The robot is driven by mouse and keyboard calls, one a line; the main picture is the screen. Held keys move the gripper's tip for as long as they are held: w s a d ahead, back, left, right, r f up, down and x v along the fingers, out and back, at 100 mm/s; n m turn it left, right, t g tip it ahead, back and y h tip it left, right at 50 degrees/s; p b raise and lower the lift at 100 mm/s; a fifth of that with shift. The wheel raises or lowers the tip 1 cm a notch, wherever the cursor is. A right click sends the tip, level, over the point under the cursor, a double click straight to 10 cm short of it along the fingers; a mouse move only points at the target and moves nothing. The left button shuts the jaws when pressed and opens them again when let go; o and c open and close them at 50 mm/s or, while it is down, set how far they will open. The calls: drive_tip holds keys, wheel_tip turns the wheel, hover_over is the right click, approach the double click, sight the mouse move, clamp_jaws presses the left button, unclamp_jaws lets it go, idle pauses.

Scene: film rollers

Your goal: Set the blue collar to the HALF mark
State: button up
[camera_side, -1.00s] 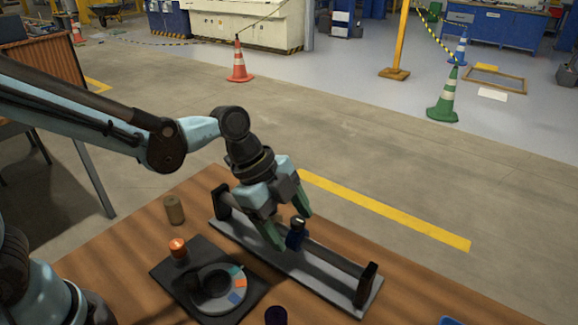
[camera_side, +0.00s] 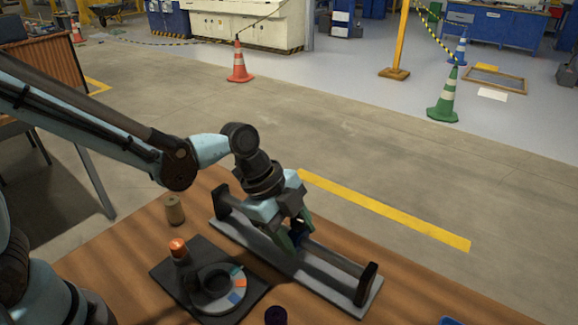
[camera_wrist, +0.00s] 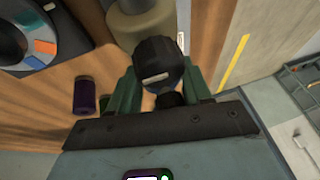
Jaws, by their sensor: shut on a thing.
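In the wrist view, a dark knob with a pale stripe (camera_wrist: 155,68) shows between the green fingers; most of the collar is hidden there. The rail's grey base (camera_side: 330,288) lies across the table. I cannot read a HALF mark in either view.
A dark purple cylinder (camera_side: 276,316) is at the near edge, a blue object (camera_side: 449,320) at lower right.

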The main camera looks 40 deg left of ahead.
sight(328, 253)
clamp_jaws()
drive_tip(key=d, duration=0.6)
drive_tip(key=shift+d, duration=0.35)
drive_tip(key=o, duration=1)
unclamp_jaws()
drive_tip(key=shift+a, duration=0.1)
drive_tip(key=v, duration=1.2)
drive_tip(key=shift+r, duration=0.1)
